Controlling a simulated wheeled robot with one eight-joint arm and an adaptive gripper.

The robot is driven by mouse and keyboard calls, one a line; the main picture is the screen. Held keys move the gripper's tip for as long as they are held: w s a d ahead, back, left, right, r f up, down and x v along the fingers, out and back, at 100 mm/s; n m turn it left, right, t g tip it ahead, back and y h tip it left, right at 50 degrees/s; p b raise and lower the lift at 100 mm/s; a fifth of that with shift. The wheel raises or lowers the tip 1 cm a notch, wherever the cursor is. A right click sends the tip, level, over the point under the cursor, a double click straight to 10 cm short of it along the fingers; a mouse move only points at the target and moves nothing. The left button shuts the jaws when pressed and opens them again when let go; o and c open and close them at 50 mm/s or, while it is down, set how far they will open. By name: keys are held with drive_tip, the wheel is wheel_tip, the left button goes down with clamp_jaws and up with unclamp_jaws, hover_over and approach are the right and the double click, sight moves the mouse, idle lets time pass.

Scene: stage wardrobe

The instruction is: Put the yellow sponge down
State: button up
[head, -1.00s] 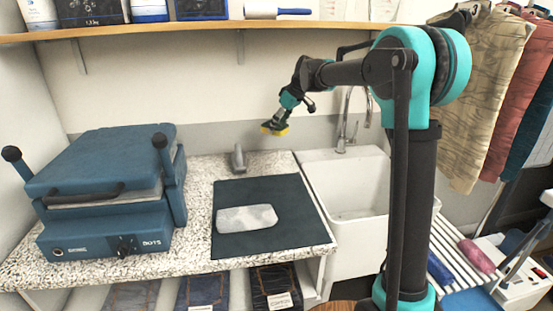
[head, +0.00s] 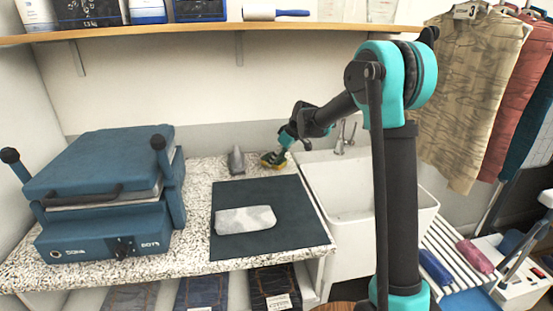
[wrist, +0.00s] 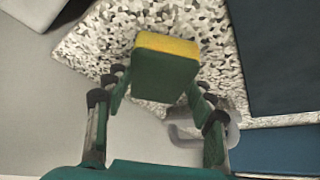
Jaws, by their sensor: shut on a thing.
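The yellow sponge (head: 268,162) has a green side, and my gripper (head: 276,158) is shut on it. In the head view it is low at the back right of the speckled counter (head: 198,172), near the sink. In the wrist view the sponge (wrist: 166,68) sits between the fingers of my gripper (wrist: 155,90), with the speckled counter behind it. I cannot tell whether the sponge touches the counter.
A grey pointed object (head: 236,160) stands just left of the sponge. A dark mat (head: 285,200) with a pale grey-white item (head: 246,219) lies in front. A white sink (head: 345,187) with a tap is at right, and a blue press (head: 100,185) at left.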

drive_tip(key=o, duration=1)
drive_tip(key=shift+f, duration=0.1)
drive_tip(key=v, duration=1.2)
drive_tip(key=shift+d, duration=0.1)
drive_tip(key=shift+s+d, duration=0.1)
